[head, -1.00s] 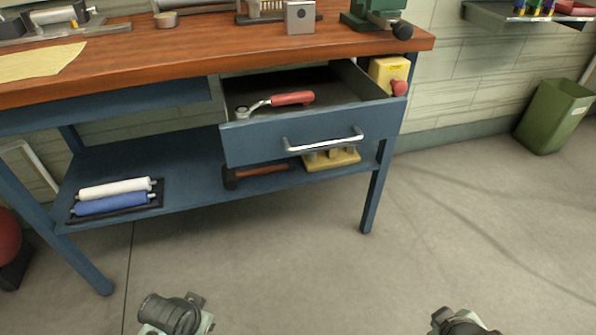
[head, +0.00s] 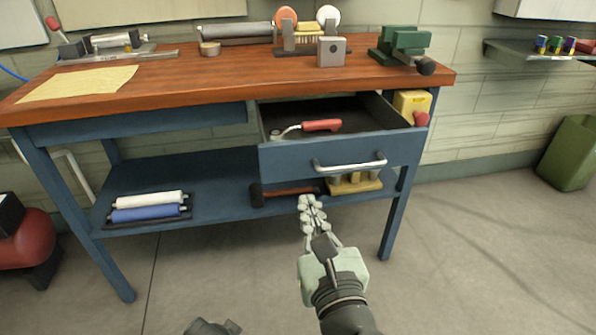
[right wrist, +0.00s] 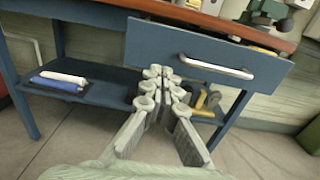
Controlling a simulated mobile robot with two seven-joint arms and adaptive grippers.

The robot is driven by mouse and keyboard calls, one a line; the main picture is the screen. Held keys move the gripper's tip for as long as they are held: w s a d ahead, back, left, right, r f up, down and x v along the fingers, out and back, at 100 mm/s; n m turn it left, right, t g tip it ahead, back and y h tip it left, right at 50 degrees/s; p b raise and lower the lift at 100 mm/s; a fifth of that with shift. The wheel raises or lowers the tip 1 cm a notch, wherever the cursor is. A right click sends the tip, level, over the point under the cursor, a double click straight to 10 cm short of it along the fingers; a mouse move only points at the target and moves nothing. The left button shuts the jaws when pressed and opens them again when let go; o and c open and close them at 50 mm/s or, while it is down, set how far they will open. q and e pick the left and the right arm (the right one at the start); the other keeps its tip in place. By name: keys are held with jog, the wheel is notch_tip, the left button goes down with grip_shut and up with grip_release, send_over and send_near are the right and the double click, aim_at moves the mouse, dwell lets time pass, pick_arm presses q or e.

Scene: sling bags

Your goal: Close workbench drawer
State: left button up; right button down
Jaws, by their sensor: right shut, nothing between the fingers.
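The workbench drawer (head: 290,158) is blue and stands pulled out under the right part of the wooden bench top (head: 200,86). A red-handled tool (head: 320,125) lies inside it. A silver bar handle (head: 350,164) is on its front. In the right wrist view the drawer front (right wrist: 155,45) and its handle (right wrist: 215,68) show ahead of the fingers. My right gripper (head: 306,202) is shut and empty, in front of and below the drawer, apart from it. It also shows in the right wrist view (right wrist: 160,75). At the bottom edge a small part of my left arm shows; its fingers are out of view.
The lower shelf (head: 220,185) holds a hammer (head: 290,190), rollers (head: 148,206) and a yellow block (head: 355,185). A green vise (head: 402,45) is on the bench top. A yellow box with a red button (head: 412,105) is beside the drawer. The floor in front is clear.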

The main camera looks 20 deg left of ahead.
aim_at(295, 163)
jog(key=x, duration=0.9)
jog(key=shift+w+a, duration=0.1)
jog(key=shift+w, duration=0.05)
jog(key=shift+w+a, duration=0.2)
jog(key=shift+w, duration=0.15)
pick_arm(q)
jog(key=shift+d+r, duration=0.1)
jog(key=shift+r, duration=0.2)
jog(key=shift+s+f, duration=0.1)
pick_arm(e)
jog(key=shift+w, duration=0.1)
